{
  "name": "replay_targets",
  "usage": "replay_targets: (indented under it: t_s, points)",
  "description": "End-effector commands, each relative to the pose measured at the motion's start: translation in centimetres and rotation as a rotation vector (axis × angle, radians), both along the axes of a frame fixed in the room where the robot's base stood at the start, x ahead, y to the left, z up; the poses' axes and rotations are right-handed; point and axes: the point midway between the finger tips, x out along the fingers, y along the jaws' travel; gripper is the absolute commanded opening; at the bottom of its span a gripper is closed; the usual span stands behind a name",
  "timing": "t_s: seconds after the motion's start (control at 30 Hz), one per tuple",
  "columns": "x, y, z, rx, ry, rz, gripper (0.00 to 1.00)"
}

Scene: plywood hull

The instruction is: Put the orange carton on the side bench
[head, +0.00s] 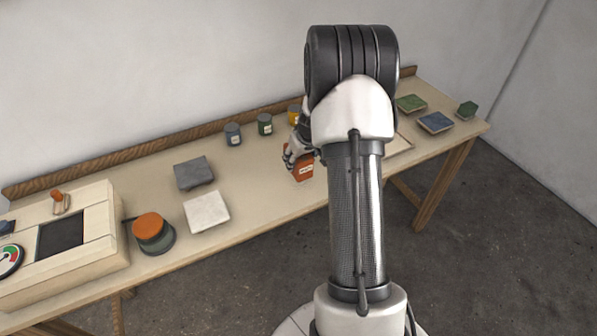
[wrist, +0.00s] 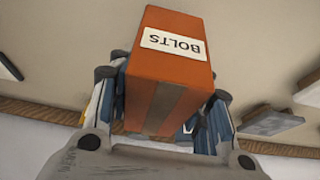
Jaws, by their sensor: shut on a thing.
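The orange carton (head: 303,172) with a white label is at my gripper over the long bench in the head view, partly hidden behind my arm. In the wrist view the orange carton (wrist: 172,75) fills the middle, and its label reads BOLTS. My gripper (wrist: 165,112) is shut on it, with a finger on each side. In the head view my gripper (head: 292,156) is mostly hidden by my arm. I cannot tell whether the carton touches the bench top. I cannot tell which surface is the side bench; one long wooden bench (head: 260,190) shows.
Blue (head: 233,134), green (head: 265,124) and yellow (head: 294,114) cans stand along the back. A grey block (head: 193,173), a white block (head: 207,212) and an orange-topped round tin (head: 153,231) lie left. A machine (head: 85,240) fills the left end. Green and blue trays (head: 435,122) lie right.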

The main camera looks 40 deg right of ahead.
Motion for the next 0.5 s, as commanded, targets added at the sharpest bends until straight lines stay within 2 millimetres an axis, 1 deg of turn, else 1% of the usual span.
replay_targets:
  t_s: [0.13, 0.3, 0.37, 0.5]
  points:
    - [0.0, 0.0, -1.4, 0.001, 0.001, -0.002, 0.14]
    - [0.0, 0.0, -4.1, 0.001, 0.001, -0.001, 0.14]
    - [0.0, 0.0, -4.4, 0.000, 0.000, -0.001, 0.14]
    - [0.0, 0.0, -4.2, -0.001, -0.002, 0.000, 0.14]
